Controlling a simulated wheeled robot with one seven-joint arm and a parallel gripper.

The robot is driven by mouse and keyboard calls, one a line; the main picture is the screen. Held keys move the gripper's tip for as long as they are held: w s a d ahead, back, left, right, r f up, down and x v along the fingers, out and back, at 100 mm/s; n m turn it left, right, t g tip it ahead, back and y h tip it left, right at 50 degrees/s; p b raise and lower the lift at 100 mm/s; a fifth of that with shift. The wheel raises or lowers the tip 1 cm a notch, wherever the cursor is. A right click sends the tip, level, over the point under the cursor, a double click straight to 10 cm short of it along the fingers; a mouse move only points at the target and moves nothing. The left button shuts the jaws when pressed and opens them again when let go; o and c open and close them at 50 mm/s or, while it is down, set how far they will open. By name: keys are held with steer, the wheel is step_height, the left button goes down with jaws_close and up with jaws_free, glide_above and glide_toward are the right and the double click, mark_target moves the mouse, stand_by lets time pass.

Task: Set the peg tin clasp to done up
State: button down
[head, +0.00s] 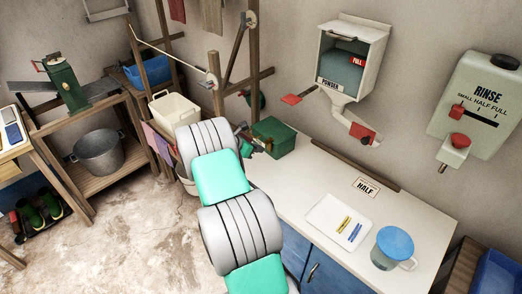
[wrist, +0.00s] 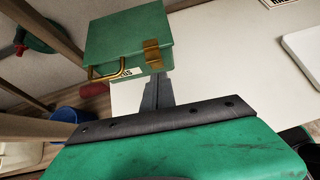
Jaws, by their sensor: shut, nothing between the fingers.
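The peg tin (wrist: 125,35) is a green box with a brass handle (wrist: 103,72) and a partly seen white label, standing at the counter's left end in the wrist view. In the head view my gripper (head: 247,147) is beside the tin, mostly hidden by my arm.
The pale counter (head: 310,190) is clear right of the tin, up to a white tray (head: 338,222) and a blue-lidded jug (head: 393,248). A powder dispenser (head: 350,60) and a rinse tank (head: 480,105) hang above. Wooden posts (wrist: 50,35) stand left of the tin.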

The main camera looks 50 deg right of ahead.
steer(key=shift+r+p, duration=0.55)
steer(key=shift+r, duration=0.15)
steer(key=d+r+p, duration=0.2)
steer(key=d+r, duration=0.1)
steer(key=r, duration=0.6)
steer(key=shift+s+d+r+p, duration=0.15)
steer(key=shift+s+p, duration=0.2)
